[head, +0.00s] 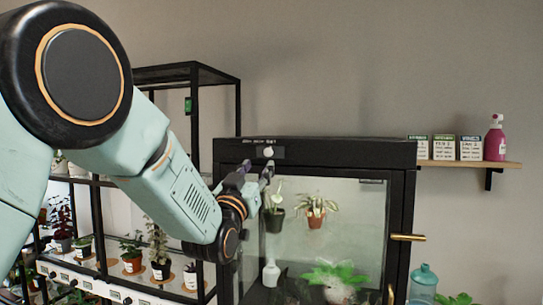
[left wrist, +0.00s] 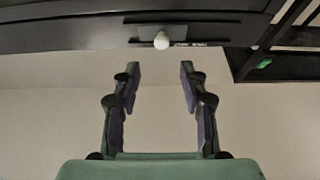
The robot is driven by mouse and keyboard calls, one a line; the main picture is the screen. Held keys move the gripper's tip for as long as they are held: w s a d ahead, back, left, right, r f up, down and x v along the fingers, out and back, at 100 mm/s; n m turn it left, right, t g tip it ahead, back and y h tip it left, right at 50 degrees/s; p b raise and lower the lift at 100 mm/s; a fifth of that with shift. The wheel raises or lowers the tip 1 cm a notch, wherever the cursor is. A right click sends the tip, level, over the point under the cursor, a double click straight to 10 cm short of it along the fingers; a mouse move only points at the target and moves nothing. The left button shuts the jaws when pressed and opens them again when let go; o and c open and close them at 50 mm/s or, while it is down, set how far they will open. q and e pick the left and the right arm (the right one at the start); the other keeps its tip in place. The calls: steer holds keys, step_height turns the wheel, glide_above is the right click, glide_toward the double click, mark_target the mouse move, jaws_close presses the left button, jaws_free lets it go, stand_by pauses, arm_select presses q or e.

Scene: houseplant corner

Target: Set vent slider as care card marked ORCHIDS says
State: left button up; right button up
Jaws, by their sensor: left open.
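The vent slider's pale round knob (head: 268,152) sits on a dark strip at the top front of the black glass cabinet (head: 340,150), with small lettering above it that I cannot read surely. The knob also shows in the left wrist view (left wrist: 161,40), beyond the fingertips and about midway between them. My left gripper (head: 257,170) is open and empty, just below the knob and apart from it; its two fingers (left wrist: 160,75) stand wide. Several care cards (head: 444,148) with green or blue headings stand on the wall shelf; their writing is too small to read. My right gripper is out of view.
A pink spray bottle (head: 495,140) stands beside the cards on the wall shelf (head: 455,164). Potted plants hang and stand behind the cabinet's glass. A brass handle (head: 408,238) sticks out at its right. A black plant rack (head: 190,72) is at left.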

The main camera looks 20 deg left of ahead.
mark_target(267, 152)
arm_select(q)
steer(key=x, duration=0.2)
steer(key=p+x, duration=0.1)
steer(key=x, duration=0.1)
steer(key=p+x, duration=0.1)
steer(key=x, duration=0.2)
steer(key=shift+w+a+f, duration=0.1)
steer(key=shift+a+f, duration=0.15)
steer(key=shift+a, duration=0.1)
steer(key=shift+w+d+r, duration=0.2)
steer(key=shift+w+d, duration=0.15)
steer(key=shift+w+a+f, duration=0.1)
steer(key=shift+a, duration=0.05)
steer(key=shift+a, duration=0.1)
steer(key=shift+c, duration=0.9)
steer(key=c, duration=0.6)
jaws_close()
